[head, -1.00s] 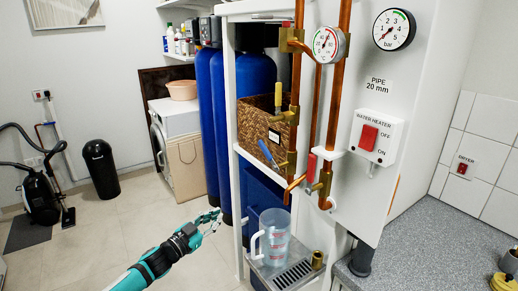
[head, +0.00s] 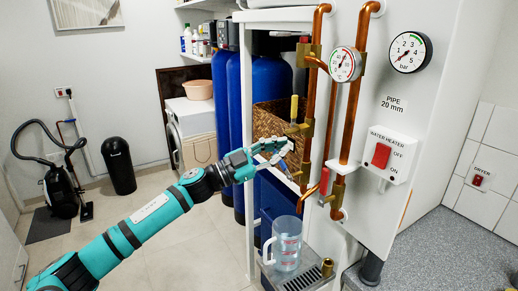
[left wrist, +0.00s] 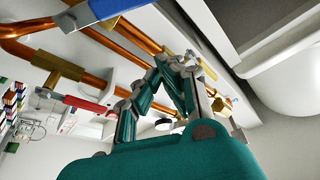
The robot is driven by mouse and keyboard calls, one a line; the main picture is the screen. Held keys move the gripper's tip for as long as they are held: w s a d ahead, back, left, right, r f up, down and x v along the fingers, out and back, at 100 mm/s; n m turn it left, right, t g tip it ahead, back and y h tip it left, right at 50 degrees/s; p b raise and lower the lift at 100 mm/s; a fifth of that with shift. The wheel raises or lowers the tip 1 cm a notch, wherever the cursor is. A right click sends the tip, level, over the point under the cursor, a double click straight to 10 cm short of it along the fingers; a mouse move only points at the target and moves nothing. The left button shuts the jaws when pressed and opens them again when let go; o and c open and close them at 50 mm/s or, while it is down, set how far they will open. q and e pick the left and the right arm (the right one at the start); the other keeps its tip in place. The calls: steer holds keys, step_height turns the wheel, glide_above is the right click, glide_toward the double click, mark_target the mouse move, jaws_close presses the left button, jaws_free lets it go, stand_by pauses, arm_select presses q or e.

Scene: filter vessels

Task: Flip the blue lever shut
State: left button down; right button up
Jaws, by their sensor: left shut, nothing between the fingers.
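My left gripper (head: 287,148) is shut and empty in front of the wicker basket, left of the copper pipes. In the left wrist view a blue lever (left wrist: 110,8) with a flat metal stem crosses the top left, apart from the fingers. The shut fingers (left wrist: 175,62) show right of it. My right gripper is not in view.
A red lever (head: 324,181) sits on the valve to the right, and a yellow lever (head: 294,108) stands above my gripper. A clear jug (head: 287,245) stands on the drip tray (head: 303,280) below. Copper pipes (head: 345,120) run up the white panel.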

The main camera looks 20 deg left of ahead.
mark_target(282, 165)
arm_select(q)
steer(key=f, duration=0.1)
steer(key=w+a+f, duration=0.1)
steer(key=f, duration=0.1)
steer(key=shift+w+a+f, duration=0.2)
steer(key=shift+w+f, duration=0.05)
